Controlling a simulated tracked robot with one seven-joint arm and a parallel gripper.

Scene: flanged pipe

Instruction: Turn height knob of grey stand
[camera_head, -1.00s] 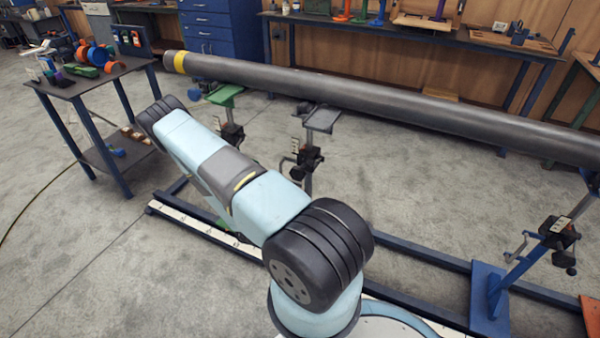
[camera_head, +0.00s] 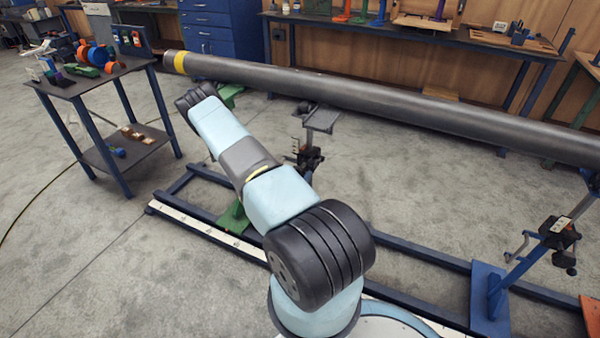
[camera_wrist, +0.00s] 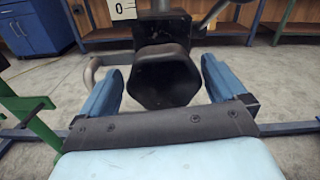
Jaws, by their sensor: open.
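The grey stand (camera_head: 322,119) stands under the long dark pipe, with its black height mechanism (camera_head: 311,157) partly behind my arm in the head view. In the wrist view its black, roughly six-sided knob (camera_wrist: 165,78) faces me, close up. My gripper (camera_wrist: 162,66) is open, with one blue finger on each side of the knob. A gap shows between the knob and each finger. A white scale plate with a 0 (camera_wrist: 122,9) shows above left of the knob. My gripper is hidden in the head view.
The dark pipe (camera_head: 390,100) with a yellow band runs above the stands. A green stand (camera_wrist: 35,115) is close on the left in the wrist view. A blue stand (camera_head: 490,290) stands at the right on the blue floor rails. A small table (camera_head: 75,85) holds parts at the left.

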